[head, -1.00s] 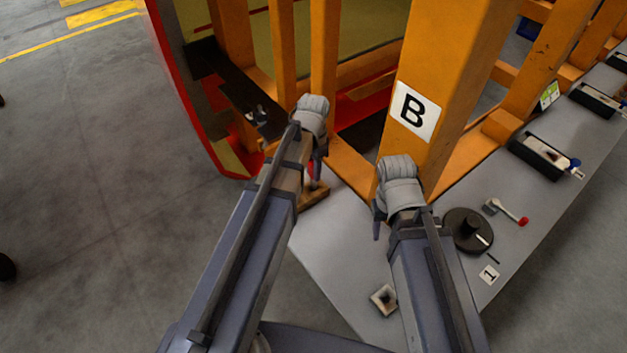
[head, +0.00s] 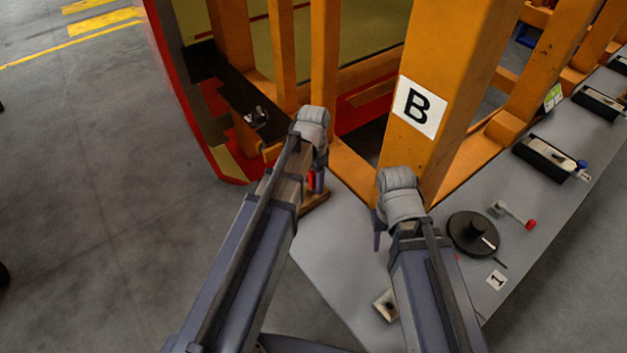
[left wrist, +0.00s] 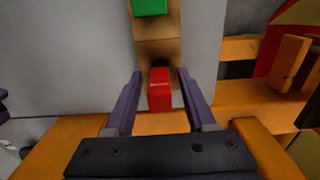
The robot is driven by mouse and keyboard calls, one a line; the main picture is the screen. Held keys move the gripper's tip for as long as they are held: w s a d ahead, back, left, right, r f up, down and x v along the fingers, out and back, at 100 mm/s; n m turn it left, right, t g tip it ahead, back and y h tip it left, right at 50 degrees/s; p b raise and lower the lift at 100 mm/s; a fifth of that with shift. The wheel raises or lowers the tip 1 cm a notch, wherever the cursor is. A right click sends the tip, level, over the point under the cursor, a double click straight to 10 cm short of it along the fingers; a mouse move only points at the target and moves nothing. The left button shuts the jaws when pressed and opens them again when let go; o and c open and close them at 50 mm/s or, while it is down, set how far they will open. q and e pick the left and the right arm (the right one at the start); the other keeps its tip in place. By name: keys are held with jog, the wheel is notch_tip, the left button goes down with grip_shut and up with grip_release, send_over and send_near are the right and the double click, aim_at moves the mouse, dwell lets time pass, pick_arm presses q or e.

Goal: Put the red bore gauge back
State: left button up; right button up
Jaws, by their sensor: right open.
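The red bore gauge (left wrist: 160,90) shows as a red upright block in the left wrist view. It stands at the wooden stand (left wrist: 157,45), with a dark hole just beyond it. A green piece (left wrist: 150,7) sits further up the stand. My left gripper (left wrist: 162,98) is open, its fingers either side of the red gauge with gaps to both. In the head view the red shows beside my left gripper (head: 317,182), above the stand (head: 314,204); the gauge's lower part is hidden. My right gripper (head: 378,232) is open and apart, above the grey bench.
The grey bench (head: 340,255) also holds a black round piece (head: 473,234), a red-tipped tool (head: 513,215), a small square block (head: 386,306) and a black tray (head: 548,158). An orange post marked B (head: 418,107) rises behind my grippers.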

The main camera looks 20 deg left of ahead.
pick_arm(q)
jog(key=shift+r, duration=0.1)
pick_arm(e)
jog(key=shift+r, duration=0.1)
pick_arm(q)
notch_tip(320, 180, up, 12)
jog(key=p, duration=1.2)
jog(key=shift+r, duration=0.1)
jog(key=s+d+n+y, duration=0.1)
jog(key=s+d+n, duration=0.3)
jog(key=s+d, duration=0.6)
jog(key=s, duration=0.4)
jog(key=shift+s+d, duration=0.15)
jog(key=shift+d, duration=0.1)
pick_arm(e)
notch_tip(320, 180, up, 12)
